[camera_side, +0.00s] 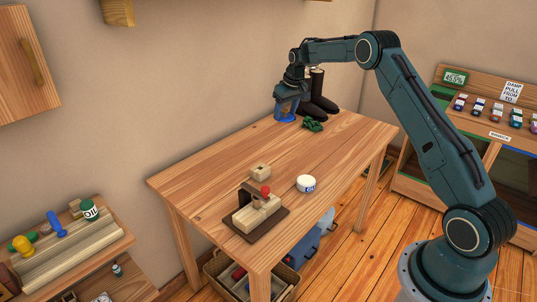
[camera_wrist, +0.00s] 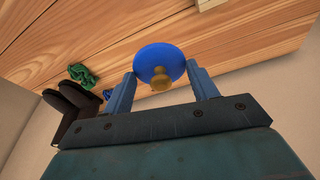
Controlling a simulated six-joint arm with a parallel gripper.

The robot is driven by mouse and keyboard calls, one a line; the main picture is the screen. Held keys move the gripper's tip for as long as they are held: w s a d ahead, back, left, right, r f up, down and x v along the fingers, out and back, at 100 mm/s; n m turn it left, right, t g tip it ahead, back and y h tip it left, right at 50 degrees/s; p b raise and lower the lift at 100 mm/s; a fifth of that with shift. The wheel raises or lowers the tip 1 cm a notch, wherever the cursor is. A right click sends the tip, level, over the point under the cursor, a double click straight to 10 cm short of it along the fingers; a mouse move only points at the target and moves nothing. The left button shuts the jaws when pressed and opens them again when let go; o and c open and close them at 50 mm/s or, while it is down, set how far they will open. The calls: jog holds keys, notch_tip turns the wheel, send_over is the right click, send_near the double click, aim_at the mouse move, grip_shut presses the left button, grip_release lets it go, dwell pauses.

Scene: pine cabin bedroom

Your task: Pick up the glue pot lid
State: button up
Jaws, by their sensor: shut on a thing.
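A round blue lid with a small yellow-brown knob, which I take for the glue pot lid (camera_wrist: 152,55), sits between the two blue fingers of my gripper (camera_wrist: 163,77) in the wrist view. The fingers press on opposite sides of it. I cannot tell whether the lid touches the tabletop.
Dark boots (camera_side: 320,100) and a crumpled green cloth (camera_side: 312,125) are close to the right of my gripper. The table's middle is clear.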

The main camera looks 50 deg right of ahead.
jog(key=shift+r, duration=0.15)
dwell(0.6)
jog(key=shift+s+f+n, duration=0.4)
jog(key=shift+n, duration=0.1)
jog(key=s+a+f+n+y, duration=0.2)
jog(key=s+f+n, duration=0.35)
jog(key=n, duration=0.25)
jog(key=n+g+y, duration=0.2)
jog(key=n+g, duration=0.1)
jog(key=n, duration=0.6)
send_over(305, 180)
jog(key=d, duration=0.1)
notch_tip(305, 180, down, 4)
jog(key=r, duration=0.1)
jog(key=shift+s+f, duration=0.2)
jog(key=shift+f, duration=0.05)
jog(key=shift+f, duration=0.2)
jog(key=shift+f, duration=3)
jog(key=shift+f, duration=0.15)
